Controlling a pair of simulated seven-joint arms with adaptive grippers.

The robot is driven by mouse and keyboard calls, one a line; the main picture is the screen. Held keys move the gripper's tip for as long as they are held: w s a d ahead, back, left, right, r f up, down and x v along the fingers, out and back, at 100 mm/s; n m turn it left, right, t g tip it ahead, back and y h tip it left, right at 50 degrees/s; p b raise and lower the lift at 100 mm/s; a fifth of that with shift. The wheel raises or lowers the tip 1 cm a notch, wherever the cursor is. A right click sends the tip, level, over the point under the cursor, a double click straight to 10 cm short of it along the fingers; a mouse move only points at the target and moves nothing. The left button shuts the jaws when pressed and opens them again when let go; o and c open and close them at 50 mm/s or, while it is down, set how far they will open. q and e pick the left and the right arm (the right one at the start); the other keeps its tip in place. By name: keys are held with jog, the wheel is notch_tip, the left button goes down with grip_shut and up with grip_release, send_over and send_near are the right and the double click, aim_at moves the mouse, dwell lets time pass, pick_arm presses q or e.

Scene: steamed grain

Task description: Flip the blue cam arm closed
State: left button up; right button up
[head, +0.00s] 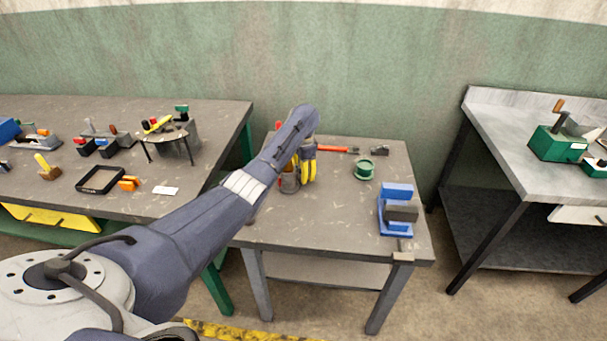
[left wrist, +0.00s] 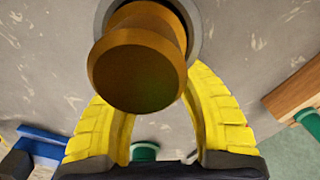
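A blue clamp device (head: 384,222) with a dark grey block stands at the right of the middle table. Its upper blue part (head: 397,190), which looks like the cam arm, sits above and behind the block. A blue piece at the lower left of the left wrist view (left wrist: 42,145) may be part of it. My left gripper (head: 306,170) has yellow fingers and points down over the table's left part, left of the clamp and apart from it. In the left wrist view an orange-brown knob (left wrist: 138,62) hides the fingertips, so I cannot tell whether they meet. My right gripper is not in view.
A green spool (head: 364,169), a red-handled tool (head: 335,149) and a small dark item (head: 379,151) lie behind the clamp. The middle table's front (head: 320,236) is clear. Benches with tools stand left (head: 130,207) and right (head: 500,165).

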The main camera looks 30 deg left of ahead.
pick_arm(q)
jog(key=shift+o, duration=0.3)
grip_shut()
dwell(0.6)
jog(key=c, duration=0.8)
grip_release()
jog(key=shift+c, duration=0.3)
grip_release()
jog(key=shift+r, duration=0.15)
notch_tip(320, 180, up, 12)
